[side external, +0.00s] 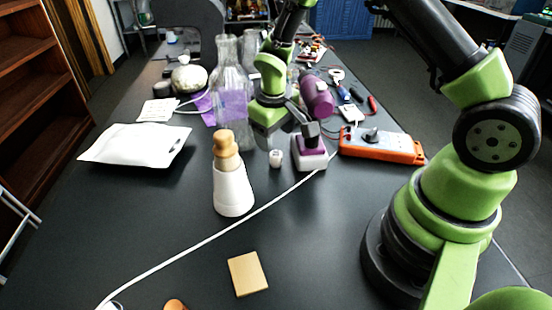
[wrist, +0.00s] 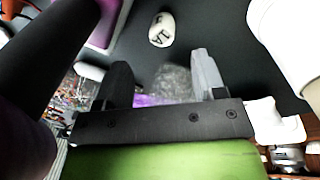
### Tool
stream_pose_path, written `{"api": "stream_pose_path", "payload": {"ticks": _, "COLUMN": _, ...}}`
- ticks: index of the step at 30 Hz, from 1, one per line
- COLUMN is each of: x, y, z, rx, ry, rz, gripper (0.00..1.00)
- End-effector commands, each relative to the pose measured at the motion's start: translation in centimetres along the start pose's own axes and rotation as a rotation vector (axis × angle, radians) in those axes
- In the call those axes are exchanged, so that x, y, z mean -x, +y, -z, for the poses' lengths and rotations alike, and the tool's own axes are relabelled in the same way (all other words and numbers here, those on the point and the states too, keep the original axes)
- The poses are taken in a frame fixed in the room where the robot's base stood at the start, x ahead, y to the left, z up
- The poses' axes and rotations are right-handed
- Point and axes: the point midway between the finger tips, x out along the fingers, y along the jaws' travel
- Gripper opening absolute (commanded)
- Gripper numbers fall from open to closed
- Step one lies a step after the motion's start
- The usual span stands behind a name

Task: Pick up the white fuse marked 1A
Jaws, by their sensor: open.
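The white fuse (wrist: 161,29) lies on the dark table in the wrist view, with its 1A mark facing the camera. It also shows in the side external view (side external: 275,158), between the white bottle and a purple-and-white block. My gripper (wrist: 160,60) is open in the wrist view. Its two fingers stand apart, with the fuse beyond their tips and roughly in line with the gap. Nothing is held between them. In the side view my green wrist hangs behind the fuse, and the fingers are hard to make out there.
A white bottle with a wooden top (side external: 233,188) stands left of the fuse. The purple-and-white block (side external: 311,158) with a black plug is close on its right. A glass bottle (side external: 233,100) stands behind. A white cable (side external: 215,237) crosses the table. The front left is mostly clear.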

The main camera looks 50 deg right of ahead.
Motion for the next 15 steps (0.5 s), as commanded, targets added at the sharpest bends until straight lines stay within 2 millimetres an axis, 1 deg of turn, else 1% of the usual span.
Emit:
{"api": "stream_pose_path", "payload": {"ticks": 1, "x": -0.7, "y": 0.0, "z": -0.1, "rx": 0.0, "ry": -0.004, "rz": -0.001, "gripper": 0.64}}
{"api": "stream_pose_path", "payload": {"ticks": 8, "x": -2.7, "y": -0.2, "z": -0.2, "rx": 0.001, "ry": -0.003, "rz": 0.0, "gripper": 0.64}}
{"api": "stream_pose_path", "payload": {"ticks": 12, "x": -5.0, "y": -0.5, "z": -0.5, "rx": 0.002, "ry": -0.004, "rz": 0.001, "gripper": 0.64}}
{"api": "stream_pose_path", "payload": {"ticks": 15, "x": -6.2, "y": -0.4, "z": -0.4, "rx": 0.001, "ry": -0.002, "rz": 0.001, "gripper": 0.64}}
